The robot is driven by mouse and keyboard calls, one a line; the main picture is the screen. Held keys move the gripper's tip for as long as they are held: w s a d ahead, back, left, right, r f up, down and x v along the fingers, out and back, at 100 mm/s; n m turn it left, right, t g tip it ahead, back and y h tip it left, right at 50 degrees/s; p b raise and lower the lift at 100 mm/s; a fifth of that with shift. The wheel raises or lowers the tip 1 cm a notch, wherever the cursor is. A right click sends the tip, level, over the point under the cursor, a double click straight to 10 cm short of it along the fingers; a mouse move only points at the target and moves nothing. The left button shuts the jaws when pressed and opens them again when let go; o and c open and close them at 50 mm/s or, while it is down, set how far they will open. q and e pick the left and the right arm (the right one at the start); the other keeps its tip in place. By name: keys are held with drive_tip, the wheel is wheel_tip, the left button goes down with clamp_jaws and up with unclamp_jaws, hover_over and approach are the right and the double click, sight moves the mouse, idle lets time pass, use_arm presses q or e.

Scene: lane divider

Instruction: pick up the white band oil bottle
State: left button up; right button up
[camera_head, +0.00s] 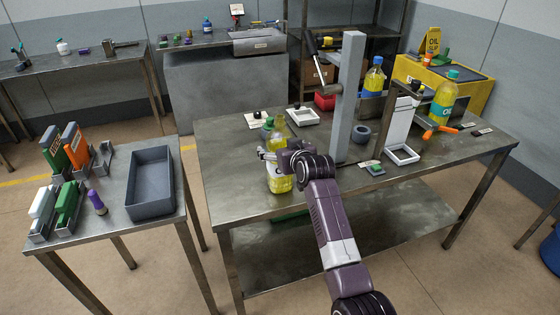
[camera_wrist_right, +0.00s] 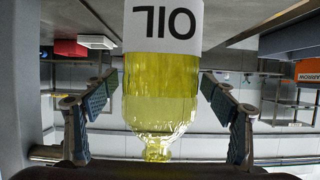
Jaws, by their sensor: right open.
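The yellow oil bottle (camera_head: 279,183) with a white label band stands near the left front part of the middle table (camera_head: 310,190). My right gripper (camera_head: 268,156) is at its upper half and hides part of it. In the right wrist view the bottle (camera_wrist_right: 160,92) appears upside down, with "OIL" on its white band, between the two spread fingers (camera_wrist_right: 160,80). Gaps show on both sides, so the fingers look apart from it. My left gripper is not in view.
A tall grey post (camera_head: 350,95) rises from the table just right of my right arm. Another yellow bottle (camera_head: 445,98) stands at the right, with a white upright panel (camera_head: 398,122) beside it. A side table with a grey bin (camera_head: 150,182) is at the left.

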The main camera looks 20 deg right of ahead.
drive_tip(key=c, duration=2)
drive_tip(key=shift+w+r, duration=0.1)
drive_tip(key=shift+r, duration=0.1)
clamp_jaws()
